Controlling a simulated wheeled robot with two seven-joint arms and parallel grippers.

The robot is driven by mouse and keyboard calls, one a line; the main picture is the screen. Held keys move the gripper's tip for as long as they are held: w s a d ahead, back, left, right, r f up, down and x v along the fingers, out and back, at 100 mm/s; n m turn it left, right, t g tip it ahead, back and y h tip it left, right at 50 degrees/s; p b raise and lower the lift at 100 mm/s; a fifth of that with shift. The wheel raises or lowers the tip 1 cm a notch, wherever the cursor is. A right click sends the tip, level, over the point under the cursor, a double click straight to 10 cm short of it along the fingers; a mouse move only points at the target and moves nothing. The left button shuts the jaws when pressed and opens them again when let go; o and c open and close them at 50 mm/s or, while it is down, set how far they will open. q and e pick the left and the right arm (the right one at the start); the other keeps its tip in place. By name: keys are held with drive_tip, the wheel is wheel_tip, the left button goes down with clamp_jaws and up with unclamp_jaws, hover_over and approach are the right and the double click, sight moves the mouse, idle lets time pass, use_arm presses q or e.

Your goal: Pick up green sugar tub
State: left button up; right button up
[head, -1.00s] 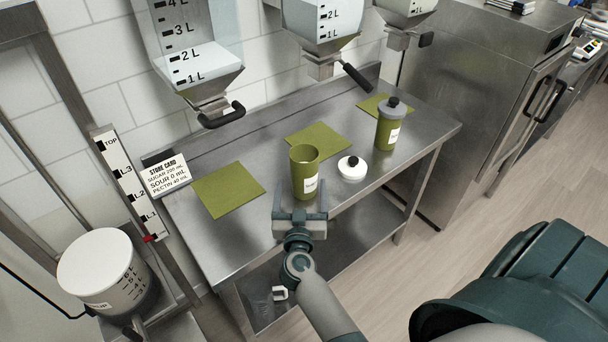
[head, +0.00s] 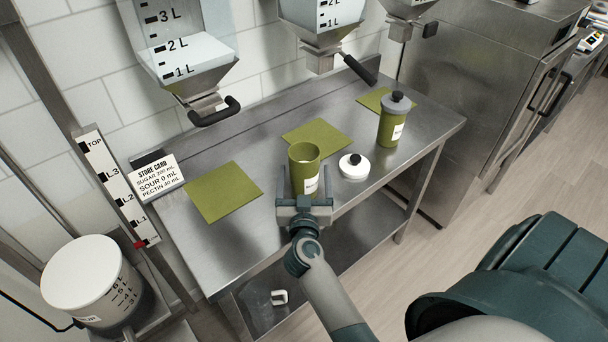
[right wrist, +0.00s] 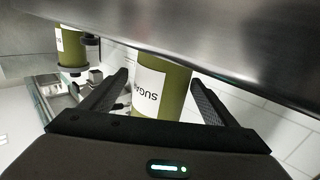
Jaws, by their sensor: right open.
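The open green sugar tub (head: 304,168) stands upright near the front edge of the steel table, with a white label. In the right wrist view, the tub (right wrist: 162,90) appears between my two fingers, its label reading "SUGA". My right gripper (head: 304,198) is open, at the table's front edge, with one finger on each side of the tub's lower part. I cannot tell whether the fingers touch it. The gripper hides part of the tub's base. My left gripper is not in view.
A white lid with a black knob (head: 353,166) lies just right of the tub. A second green tub with a grey lid (head: 392,122) stands further right. Green mats (head: 222,192) lie on the table (head: 262,236). Hoppers with black handles (head: 218,113) hang above the back.

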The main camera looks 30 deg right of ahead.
sight(304, 154)
drive_tip(key=shift+w+f, duration=0.1)
drive_tip(key=c, duration=1.4)
drive_tip(key=shift+r, duration=0.5)
wheel_tip(304, 154, up, 4)
drive_tip(key=shift+f+p, duration=0.25)
drive_tip(key=shift+p, duration=0.45)
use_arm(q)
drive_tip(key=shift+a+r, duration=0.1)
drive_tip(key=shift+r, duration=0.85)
use_arm(e)
drive_tip(key=s+d+r, duration=0.2)
drive_tip(key=d, duration=0.1)
drive_tip(key=s+d+r, duration=0.1)
drive_tip(key=d+r, duration=0.1)
drive_tip(key=d, duration=0.2)
drive_tip(key=s+d+r, duration=0.2)
drive_tip(key=d, duration=0.1)
drive_tip(key=shift+s+d+r, duration=0.15)
drive_tip(key=shift+s+r, duration=0.15)
